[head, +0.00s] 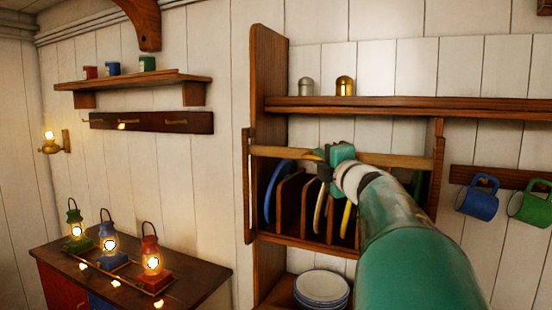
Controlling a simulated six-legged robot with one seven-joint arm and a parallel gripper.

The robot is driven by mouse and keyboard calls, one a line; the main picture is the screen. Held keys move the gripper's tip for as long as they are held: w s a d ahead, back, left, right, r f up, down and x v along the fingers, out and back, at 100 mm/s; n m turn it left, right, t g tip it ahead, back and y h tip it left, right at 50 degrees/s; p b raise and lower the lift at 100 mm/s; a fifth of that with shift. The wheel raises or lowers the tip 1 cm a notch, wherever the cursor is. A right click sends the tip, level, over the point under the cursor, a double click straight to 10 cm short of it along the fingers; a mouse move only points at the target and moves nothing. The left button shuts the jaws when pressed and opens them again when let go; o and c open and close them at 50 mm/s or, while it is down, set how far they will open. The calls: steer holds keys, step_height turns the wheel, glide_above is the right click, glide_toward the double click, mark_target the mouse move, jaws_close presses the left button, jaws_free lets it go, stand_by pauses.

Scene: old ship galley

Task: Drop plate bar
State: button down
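The plate bar (283,152) is a light wooden rail lying across the upper front of a wooden plate rack (291,240). It runs level between two dark upright side pieces. Behind it, a blue-rimmed plate (276,190) and pale plates (320,208) stand on edge between wooden dividers. My gripper (321,160) is at the bar, left of its middle. My arm hides part of the bar and the rack's right half. The fingertips are small and partly hidden, so I cannot tell whether they are closed around the bar.
A shelf (400,104) with two small shakers sits above the rack. Stacked plates (322,287) lie below it. Blue (476,199) and green (530,206) mugs hang at right. Three lit lanterns stand on a cabinet (195,268) at left. The wall between is clear.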

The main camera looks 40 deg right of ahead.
steer(key=shift+s+d+r, duration=0.1)
steer(key=shift+s, duration=0.05)
step_height(320, 180, down, 23)
steer(key=shift+s, duration=0.2)
stand_by(0.3)
steer(key=shift+d, duration=0.1)
steer(key=c, duration=1.5)
jaws_free()
steer(key=shift+s, duration=0.1)
steer(key=shift+o, duration=0.2)
steer(key=v, duration=1.3)
steer(key=shift+s+a, duration=0.15)
steer(key=shift+a, duration=0.1)
